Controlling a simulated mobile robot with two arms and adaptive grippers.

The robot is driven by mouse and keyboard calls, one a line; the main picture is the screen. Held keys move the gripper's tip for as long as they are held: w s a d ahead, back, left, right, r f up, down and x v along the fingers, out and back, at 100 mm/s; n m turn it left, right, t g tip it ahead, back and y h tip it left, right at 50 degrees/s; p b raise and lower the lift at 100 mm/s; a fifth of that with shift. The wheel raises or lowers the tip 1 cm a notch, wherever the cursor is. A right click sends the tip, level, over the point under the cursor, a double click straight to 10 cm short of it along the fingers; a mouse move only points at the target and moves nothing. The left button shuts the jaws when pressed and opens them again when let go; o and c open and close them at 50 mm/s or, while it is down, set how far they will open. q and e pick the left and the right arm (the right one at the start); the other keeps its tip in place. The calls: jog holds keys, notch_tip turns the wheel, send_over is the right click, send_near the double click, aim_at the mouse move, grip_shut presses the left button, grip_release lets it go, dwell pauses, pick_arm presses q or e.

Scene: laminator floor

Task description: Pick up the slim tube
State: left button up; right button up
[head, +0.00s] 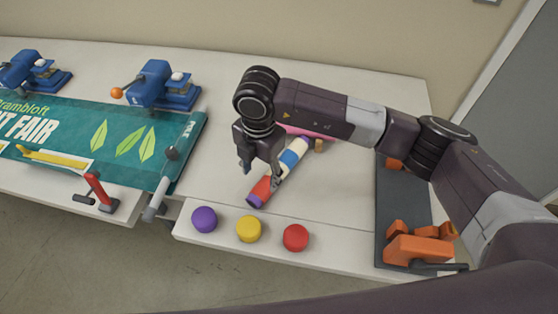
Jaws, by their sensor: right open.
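A slim tube (293,157) with blue, white and red bands lies slantwise on the white table. Its red part (262,188) ends in a purple tip toward the front. My right gripper (261,174) comes down from above at the tube's middle, open, with its fingers pointing down. One finger is left of the tube and the other overlaps it in the picture. I cannot tell whether they touch it. The gripper hides part of the tube. My left gripper is not in view.
A pink object (307,133) and a small tan piece (319,146) lie behind the tube. Purple (204,219), yellow (248,229) and red (296,237) round pieces line the front edge. An orange clamp (418,246) stands right; a green banner (120,140) and blue devices (165,86) are left.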

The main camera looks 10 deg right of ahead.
aim_at(262, 187)
jog(key=shift+s+f+p, duration=0.5)
jog(key=shift+f, duration=0.2)
notch_tip(262, 187, down, 3)
jog(key=shift+d+r+p, duration=0.1)
jog(key=shift+r+p, duration=0.1)
jog(key=shift+p, duration=0.55)
jog(key=shift+w+f, duration=0.25)
jog(key=shift+f, duration=0.75)
jog(key=shift+c, duration=0.2)
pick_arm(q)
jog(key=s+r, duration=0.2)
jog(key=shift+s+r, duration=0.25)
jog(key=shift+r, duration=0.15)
pick_arm(e)
jog(key=c, duration=1.3)
jog(key=shift+c, duration=0.2)
